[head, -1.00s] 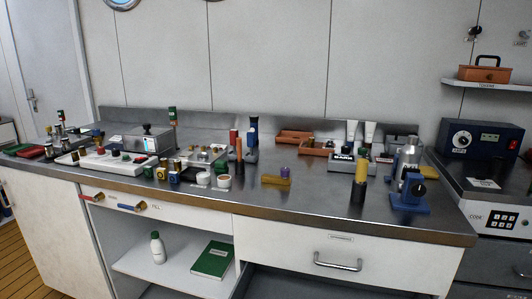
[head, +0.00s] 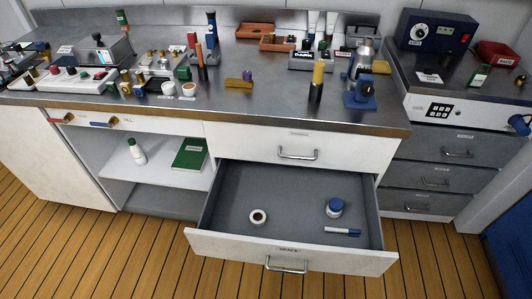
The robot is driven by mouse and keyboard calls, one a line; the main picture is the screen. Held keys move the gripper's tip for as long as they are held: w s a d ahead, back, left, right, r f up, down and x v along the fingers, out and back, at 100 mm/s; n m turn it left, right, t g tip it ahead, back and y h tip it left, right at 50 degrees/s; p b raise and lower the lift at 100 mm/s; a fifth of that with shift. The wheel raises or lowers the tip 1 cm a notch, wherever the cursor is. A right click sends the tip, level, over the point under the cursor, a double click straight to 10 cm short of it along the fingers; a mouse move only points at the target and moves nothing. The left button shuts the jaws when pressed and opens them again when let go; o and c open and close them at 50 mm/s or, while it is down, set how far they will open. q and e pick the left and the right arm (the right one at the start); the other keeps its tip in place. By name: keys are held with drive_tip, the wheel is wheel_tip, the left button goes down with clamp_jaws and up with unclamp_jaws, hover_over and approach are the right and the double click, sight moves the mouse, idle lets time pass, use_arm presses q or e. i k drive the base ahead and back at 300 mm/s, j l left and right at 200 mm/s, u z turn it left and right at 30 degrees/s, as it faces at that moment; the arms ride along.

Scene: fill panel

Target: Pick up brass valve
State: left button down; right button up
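I cannot single out the brass valve with certainty. A brass-coloured block (head: 238,83) with a purple knob (head: 247,76) beside or on it lies on the middle of the steel counter. Small brass-coloured parts also show on the fitting panel (head: 160,66) to its left, too small to make out. Under the counter's front edge at the left are a red-handled fitting (head: 62,119) and a blue-handled fitting (head: 104,123). Neither of my grippers is in view.
A yellow-topped black cylinder (head: 316,84) and a blue-based device (head: 361,92) stand near the counter's right front.

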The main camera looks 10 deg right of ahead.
sight(272, 35)
drive_tip(key=i+j, duration=0.2)
drive_tip(key=i+j+z, duration=0.15)
drive_tip(key=j, duration=0.3)
drive_tip(key=i+j, duration=0.15)
drive_tip(key=j, duration=0.15)
drive_tip(key=i+j+z, duration=0.1)
drive_tip(key=j, duration=0.25)
drive_tip(key=i+j+z, duration=0.1)
drive_tip(key=i+j, duration=0.3)
drive_tip(key=j, duration=0.3)
drive_tip(key=i+j+z, duration=0.1)
drive_tip(key=j, duration=0.3)
drive_tip(key=i+j+z, duration=0.1)
drive_tip(key=j, duration=0.25)
